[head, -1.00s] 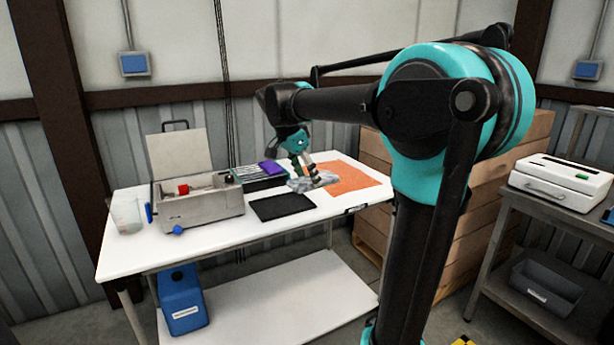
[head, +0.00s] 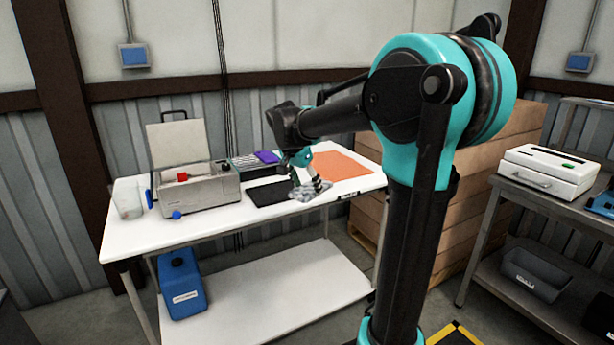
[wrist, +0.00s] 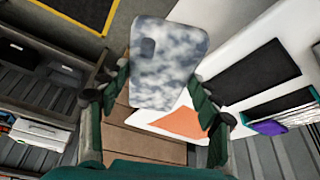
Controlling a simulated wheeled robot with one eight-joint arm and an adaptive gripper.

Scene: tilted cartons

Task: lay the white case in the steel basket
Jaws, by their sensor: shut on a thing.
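The white case (wrist: 168,62) is a flat, rounded piece with a grey marbled pattern and a dark oval patch, perhaps a camera cutout. My gripper (wrist: 165,85) is shut on it, with green fingers along both sides. In the head view my gripper (head: 309,184) holds the case (head: 306,194) over the front right part of the white table.
A black mat (head: 268,192) and an orange mat (head: 340,166) lie on the table (head: 235,224). A dark striped holder with a purple item (head: 266,157) stands behind. A clear beaker (head: 127,198) is at the left end. Wooden crates (head: 480,180) stand at the right.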

